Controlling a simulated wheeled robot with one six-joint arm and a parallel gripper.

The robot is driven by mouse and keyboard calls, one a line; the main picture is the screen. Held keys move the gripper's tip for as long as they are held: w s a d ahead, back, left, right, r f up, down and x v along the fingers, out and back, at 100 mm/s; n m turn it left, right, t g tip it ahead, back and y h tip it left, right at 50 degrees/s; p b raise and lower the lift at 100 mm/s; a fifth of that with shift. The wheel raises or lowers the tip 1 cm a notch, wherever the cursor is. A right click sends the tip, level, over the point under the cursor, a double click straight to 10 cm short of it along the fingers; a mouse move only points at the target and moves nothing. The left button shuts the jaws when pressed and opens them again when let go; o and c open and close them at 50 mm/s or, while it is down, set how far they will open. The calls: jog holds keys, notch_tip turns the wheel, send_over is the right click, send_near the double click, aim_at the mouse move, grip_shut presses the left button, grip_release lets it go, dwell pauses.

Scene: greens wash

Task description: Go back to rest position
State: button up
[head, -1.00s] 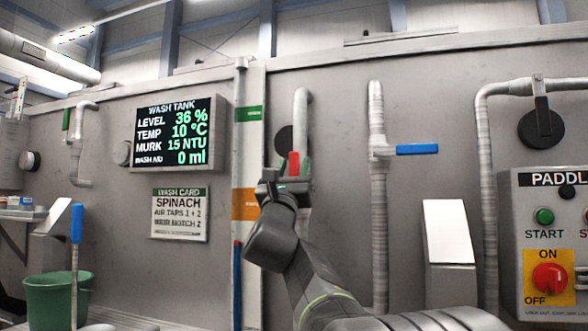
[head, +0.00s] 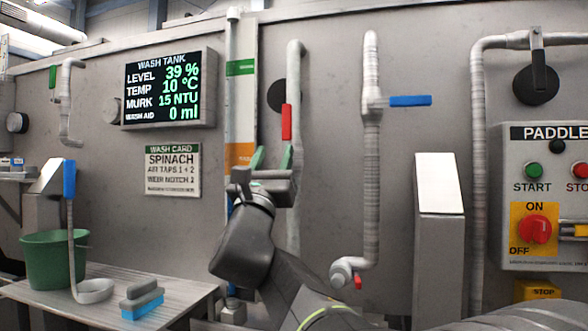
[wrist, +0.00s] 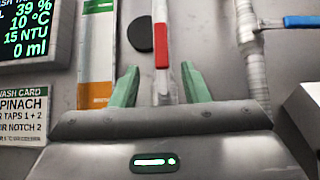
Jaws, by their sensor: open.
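My gripper (head: 272,160) is in the middle of the head view, with its green fingers pointing up toward the wall. The fingers stand apart with nothing between them. A red tap handle (head: 286,122) hangs down on the pipe just above and beyond the fingertips in the head view. In the wrist view my gripper (wrist: 158,88) is also open, and the red handle (wrist: 161,46) shows beyond the gap between its fingers. I cannot tell the exact distance, but the fingers do not hold the handle.
A wash tank screen (head: 168,90) reads level 39 %. A blue tap handle (head: 410,100) sticks out on the right pipe. A side table (head: 180,290) with a blue brush (head: 142,300) and a green bucket (head: 55,260) are at left. A control panel (head: 550,190) is at right.

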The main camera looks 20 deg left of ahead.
aim_at(285, 123)
jog(key=shift+v, duration=0.95)
jog(key=shift+w, duration=0.1)
jog(key=p+x, duration=0.2)
jog(key=x, duration=1.1)
jog(key=shift+w+r, duration=0.3)
